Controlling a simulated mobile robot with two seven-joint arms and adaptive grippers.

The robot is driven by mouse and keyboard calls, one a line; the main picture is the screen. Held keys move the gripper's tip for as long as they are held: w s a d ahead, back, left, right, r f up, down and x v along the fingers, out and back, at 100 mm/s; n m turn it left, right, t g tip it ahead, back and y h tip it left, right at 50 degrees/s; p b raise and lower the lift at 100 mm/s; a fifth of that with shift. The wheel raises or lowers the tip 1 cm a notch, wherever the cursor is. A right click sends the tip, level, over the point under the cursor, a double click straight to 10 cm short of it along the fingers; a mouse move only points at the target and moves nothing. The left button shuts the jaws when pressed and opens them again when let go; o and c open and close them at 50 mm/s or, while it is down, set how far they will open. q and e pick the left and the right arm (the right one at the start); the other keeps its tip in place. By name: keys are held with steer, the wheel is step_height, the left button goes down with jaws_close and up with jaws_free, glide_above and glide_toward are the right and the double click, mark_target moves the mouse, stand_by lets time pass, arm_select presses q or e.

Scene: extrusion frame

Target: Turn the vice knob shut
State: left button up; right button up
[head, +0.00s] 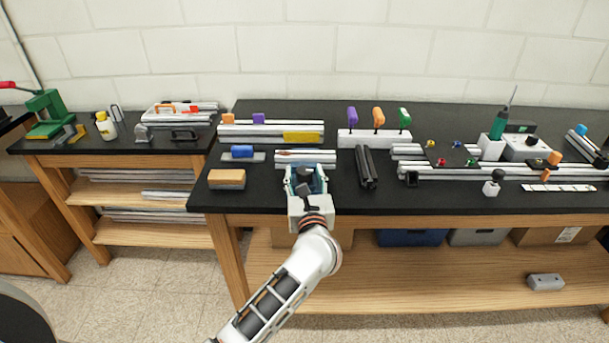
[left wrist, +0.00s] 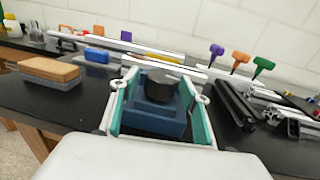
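The vice (left wrist: 150,119) is a dark blue block with a round black knob (left wrist: 161,84) on top, seen in the middle of the left wrist view. My left gripper (left wrist: 160,105) is open, with its teal-lined fingers spread on either side of the vice and knob. I cannot tell whether the fingers touch the vice. In the head view my left gripper (head: 305,176) is at the front edge of the black bench and mostly covers the vice. My right gripper is not in view.
Silver extrusions (head: 305,157) lie just behind the vice. A tan-topped block (head: 227,178) stands to the left and dark extrusions (head: 366,167) to the right. A white rack (head: 374,139) holds purple, orange and green handled tools. Bare bench top shows left of the gripper.

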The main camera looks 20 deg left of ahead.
arm_select(q)
steer(key=c, duration=1)
steer(key=shift+a+r+m+t+h+p, duration=0.1)
steer(key=shift+m+t+h+p, duration=0.2)
steer(key=shift+m+h+p, duration=0.5)
steer(key=shift+m+h, duration=0.3)
steer(key=shift+h, duration=0.5)
steer(key=o, duration=1.1)
steer(key=shift+o, duration=0.2)
steer(key=v, duration=1.2)
steer(key=shift+f, duration=0.3)
